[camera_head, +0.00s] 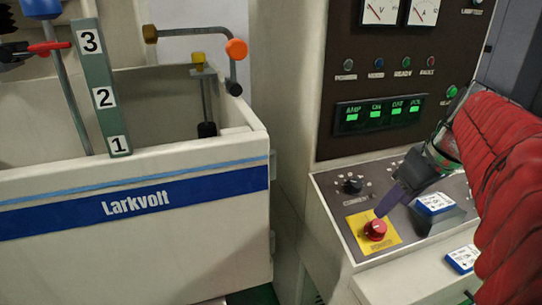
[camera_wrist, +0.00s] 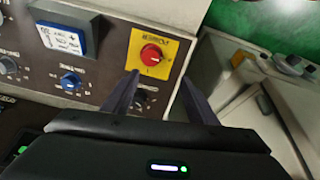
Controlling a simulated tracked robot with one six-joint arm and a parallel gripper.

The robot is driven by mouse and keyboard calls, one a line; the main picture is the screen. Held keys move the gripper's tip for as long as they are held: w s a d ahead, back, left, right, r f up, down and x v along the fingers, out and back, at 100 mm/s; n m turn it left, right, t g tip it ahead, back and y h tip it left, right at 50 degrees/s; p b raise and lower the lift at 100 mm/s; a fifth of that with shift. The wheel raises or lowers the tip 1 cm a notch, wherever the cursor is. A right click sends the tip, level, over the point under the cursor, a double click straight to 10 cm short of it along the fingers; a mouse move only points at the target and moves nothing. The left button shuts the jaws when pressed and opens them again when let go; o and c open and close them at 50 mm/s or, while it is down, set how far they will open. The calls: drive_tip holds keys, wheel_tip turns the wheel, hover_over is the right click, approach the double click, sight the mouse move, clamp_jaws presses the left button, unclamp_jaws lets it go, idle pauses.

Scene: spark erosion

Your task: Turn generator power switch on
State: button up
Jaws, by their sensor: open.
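The generator power switch (camera_head: 376,230) is a round red knob on a yellow plate (camera_head: 358,222), on the sloping front of the control panel. In the wrist view the red knob (camera_wrist: 151,54) lies just beyond the fingertips, with a light mark on its face. My gripper (camera_head: 383,208) reaches down from the right in the head view, its dark fingers close above the knob. In the wrist view my gripper (camera_wrist: 160,79) is open and empty, one finger to each side below the knob. I cannot tell whether a finger touches the yellow plate.
A black knob (camera_head: 352,185) sits behind the switch; in the wrist view a black knob (camera_wrist: 141,98) lies by the left finger. A blue-framed card (camera_head: 435,203) stands right of the switch. A white tank (camera_head: 130,245) is at left. A lit display (camera_head: 380,113) is above.

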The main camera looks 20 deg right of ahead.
sight(380, 226)
drive_tip(key=d, duration=0.1)
drive_tip(key=s+d, duration=0.1)
drive_tip(key=shift+d+r, duration=0.3)
drive_tip(key=x, duration=1.4)
drive_tip(key=shift+w+r, duration=0.1)
drive_tip(key=shift+c, duration=0.5)
drive_tip(key=shift+a, duration=0.1)
drive_tip(key=c, duration=1)
drive_tip(key=shift+o, duration=0.2)
